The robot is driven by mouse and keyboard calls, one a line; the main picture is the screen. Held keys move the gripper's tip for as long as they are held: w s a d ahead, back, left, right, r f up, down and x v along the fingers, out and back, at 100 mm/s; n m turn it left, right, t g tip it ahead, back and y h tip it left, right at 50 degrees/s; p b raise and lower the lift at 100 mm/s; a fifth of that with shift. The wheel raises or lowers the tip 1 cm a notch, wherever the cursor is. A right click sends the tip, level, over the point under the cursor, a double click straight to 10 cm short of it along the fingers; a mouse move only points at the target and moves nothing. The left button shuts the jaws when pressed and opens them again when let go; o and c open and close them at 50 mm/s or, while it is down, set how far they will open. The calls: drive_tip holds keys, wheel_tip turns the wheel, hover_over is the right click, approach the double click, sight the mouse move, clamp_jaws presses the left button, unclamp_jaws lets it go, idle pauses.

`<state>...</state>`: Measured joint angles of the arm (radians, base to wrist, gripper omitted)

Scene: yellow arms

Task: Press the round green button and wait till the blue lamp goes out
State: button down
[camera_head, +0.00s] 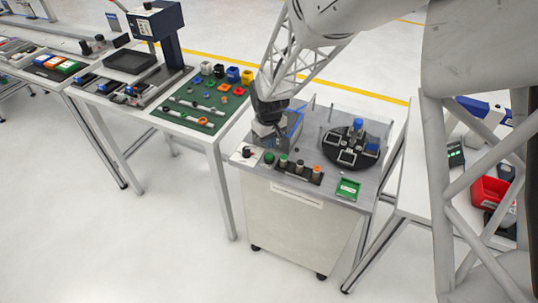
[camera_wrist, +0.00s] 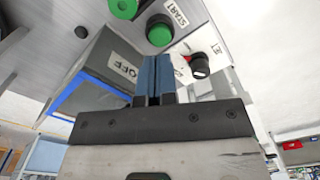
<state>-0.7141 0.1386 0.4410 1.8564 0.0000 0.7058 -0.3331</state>
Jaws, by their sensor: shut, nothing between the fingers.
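A round green button (camera_wrist: 160,33) sits beside a START label in the wrist view. In the head view a green button (camera_head: 269,157) stands at the front left of the grey-topped station (camera_head: 320,196). My gripper (camera_wrist: 155,60) has its blue fingers together and empty. Its tips appear just below the START button in the wrist view, and I see no contact. In the head view my gripper is over the station's left part, behind the button row. A blue-topped upright piece (camera_head: 357,124) stands by the turntable; I cannot tell whether it is the lamp or lit.
A second green button (camera_wrist: 124,7) and a black knob (camera_wrist: 200,64) flank the START button. A box with a blue edge (camera_wrist: 84,92) is close on the left of the fingers. A black turntable (camera_head: 346,160) is on the station's right. A green-topped table (camera_head: 205,105) stands left.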

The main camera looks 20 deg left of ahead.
sight(271, 158)
drive_tip(key=shift+r, duration=1.6)
drive_tip(key=shift+s+d, duration=0.1)
idle(1.4)
drive_tip(key=shift+s+d+f+n+t+h, duration=0.15)
drive_tip(key=shift+d+n+t+h, duration=0.15)
drive_tip(key=shift+n, duration=0.2)
drive_tip(key=shift+s+d+r+n+t+h, duration=0.1)
drive_tip(key=shift+s+n+t+h, duration=0.1)
drive_tip(key=shift+n+h, duration=0.25)
drive_tip(key=shift+w+a+r+n+t+h, duration=0.1)
drive_tip(key=shift+r+n+t+h, duration=0.4)
drive_tip(key=shift+n+t, duration=0.85)
drive_tip(key=shift+w+a+r+n+t+h, duration=0.1)
drive_tip(key=shift+r+n+t+h, duration=0.15)
drive_tip(key=shift+r+n+t, duration=0.7)
drive_tip(key=shift+a+r+n+t+h, duration=0.15)
drive_tip(key=shift+n+t+h, duration=0.25)
drive_tip(key=shift+n+t, duration=1.25)
drive_tip(key=shift+g, duration=0.25)
drive_tip(key=shift+f, duration=0.15)
